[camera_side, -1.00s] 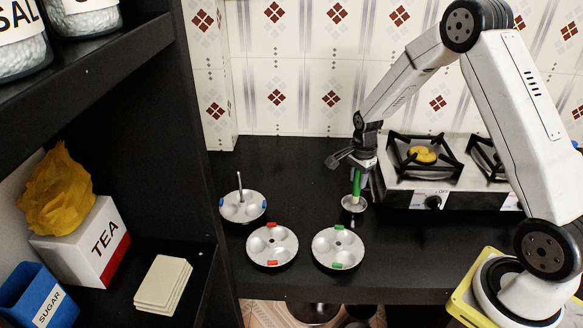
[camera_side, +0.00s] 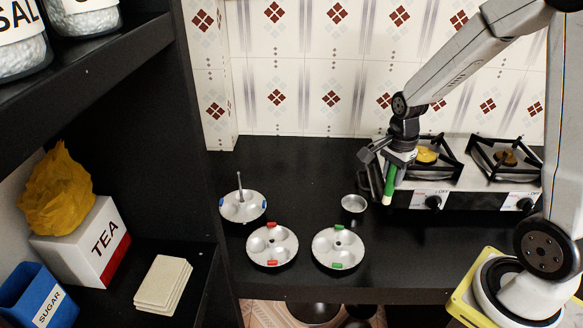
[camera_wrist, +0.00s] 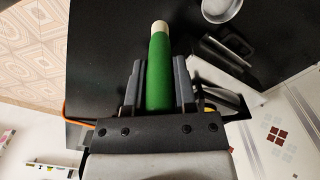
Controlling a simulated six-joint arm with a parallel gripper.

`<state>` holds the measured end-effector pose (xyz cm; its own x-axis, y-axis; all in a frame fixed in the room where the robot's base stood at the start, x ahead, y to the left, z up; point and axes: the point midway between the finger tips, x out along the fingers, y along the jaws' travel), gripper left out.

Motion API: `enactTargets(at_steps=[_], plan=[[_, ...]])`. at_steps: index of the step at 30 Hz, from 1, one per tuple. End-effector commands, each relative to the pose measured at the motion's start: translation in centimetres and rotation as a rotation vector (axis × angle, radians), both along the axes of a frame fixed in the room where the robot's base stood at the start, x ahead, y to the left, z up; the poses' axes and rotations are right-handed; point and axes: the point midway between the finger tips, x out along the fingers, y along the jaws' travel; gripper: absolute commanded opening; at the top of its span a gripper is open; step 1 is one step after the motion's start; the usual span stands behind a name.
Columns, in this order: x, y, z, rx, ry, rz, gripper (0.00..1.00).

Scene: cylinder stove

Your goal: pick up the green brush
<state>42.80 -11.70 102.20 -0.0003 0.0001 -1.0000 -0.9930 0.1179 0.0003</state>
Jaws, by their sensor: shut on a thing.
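The green brush (camera_side: 390,184) has a green handle and a pale tip that points down. My gripper (camera_side: 394,165) is shut on it and holds it up in front of the stove's left end, right of the small metal cup. In the wrist view the green brush (camera_wrist: 159,70) lies between the two dark fingers of my gripper (camera_wrist: 160,80), with its pale end beyond them. The part of the brush inside the gripper is hidden.
The small metal cup (camera_side: 354,203) stands empty-looking on the black counter (camera_side: 300,180). Round trays with red (camera_side: 272,246) and green (camera_side: 338,248) marks stand in front. A blue-marked tray (camera_side: 232,208) with an upright rod is at left. The stove (camera_side: 465,199) is at right.

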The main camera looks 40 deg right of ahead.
Motion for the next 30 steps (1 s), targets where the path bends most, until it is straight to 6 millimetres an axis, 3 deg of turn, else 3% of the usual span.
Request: enactTargets(at_steps=[10,30], plan=[[-2.4,0.6,1.1,0.000,-0.001,0.000,0.00],[-2.6,0.7,1.2,0.000,0.000,0.000,0.00]])
